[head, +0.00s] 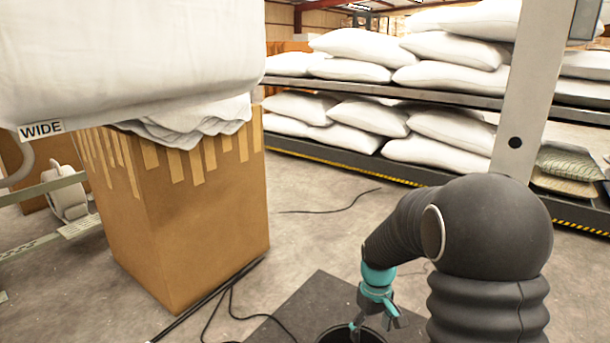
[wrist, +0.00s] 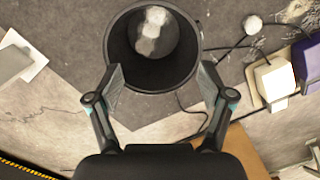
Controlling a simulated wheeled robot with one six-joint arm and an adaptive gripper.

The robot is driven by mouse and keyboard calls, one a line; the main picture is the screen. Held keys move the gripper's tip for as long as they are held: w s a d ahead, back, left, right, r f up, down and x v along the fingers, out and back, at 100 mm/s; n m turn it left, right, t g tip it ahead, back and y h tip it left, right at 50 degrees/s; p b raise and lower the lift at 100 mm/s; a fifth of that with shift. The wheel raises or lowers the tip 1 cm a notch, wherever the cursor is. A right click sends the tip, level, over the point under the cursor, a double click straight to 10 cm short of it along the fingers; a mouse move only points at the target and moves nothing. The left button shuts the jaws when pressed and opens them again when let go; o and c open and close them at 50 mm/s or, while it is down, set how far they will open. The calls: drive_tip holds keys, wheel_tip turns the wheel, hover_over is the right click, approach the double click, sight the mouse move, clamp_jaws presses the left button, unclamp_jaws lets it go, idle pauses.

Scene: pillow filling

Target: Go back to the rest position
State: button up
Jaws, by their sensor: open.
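My gripper (wrist: 162,90) is open in the wrist view, its two fingers spread apart with nothing between the tips. It points down over a round dark bin (wrist: 195,62), with the fingertips near the bin's near rim. A whitish-grey lump (wrist: 153,35) lies inside the bin. In the head view my gripper (head: 376,312) hangs at the bottom, at the end of my dark arm, above the bin (head: 350,335), which is mostly cut off by the frame's edge.
A tall cardboard box (head: 190,220) with white fabric stands at left, under a large white bag marked WIDE (head: 130,50). Shelves with white pillows (head: 380,75) stand behind. A pale post (head: 530,90) rises at right. Cables (head: 232,300) lie on the floor.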

drive_tip(key=s+r+m+t+p, duration=0.4)
drive_tip(key=s+r+t+p, duration=0.1)
drive_tip(key=s+r, duration=1.7)
wheel_tip(320, 180, up, 4)
drive_tip(key=shift+s+r+m+t+p, duration=0.1)
drive_tip(key=shift+s+m+t+p, duration=0.3)
drive_tip(key=shift+t, duration=0.4)
